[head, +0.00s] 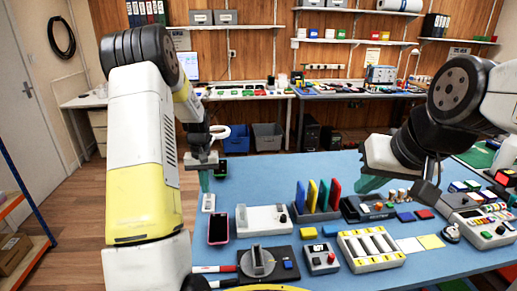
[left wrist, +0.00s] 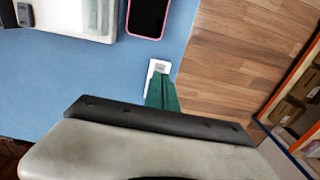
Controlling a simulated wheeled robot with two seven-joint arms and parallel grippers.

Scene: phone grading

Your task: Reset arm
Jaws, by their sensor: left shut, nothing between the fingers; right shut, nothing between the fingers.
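My left gripper (head: 206,182) hangs fingers-down over the left edge of the blue table (head: 262,170), its green fingers shut and empty. In the left wrist view its fingers (left wrist: 162,92) point at a small white item (left wrist: 157,67). That white item (head: 208,203) lies on the table just below the fingertips; I cannot tell whether they touch it. A phone with a pink rim (head: 218,229) lies nearby, and it also shows in the left wrist view (left wrist: 147,17). My right gripper (head: 368,184) is over the middle right of the table, shut and empty, partly hidden by its own arm.
A white box-shaped device (head: 263,219), a rack of coloured panels (head: 317,214) and a white slotted tray (head: 371,249) crowd the table's front. The back left of the table is mostly clear. A shelf unit (left wrist: 290,110) stands beyond the wood floor.

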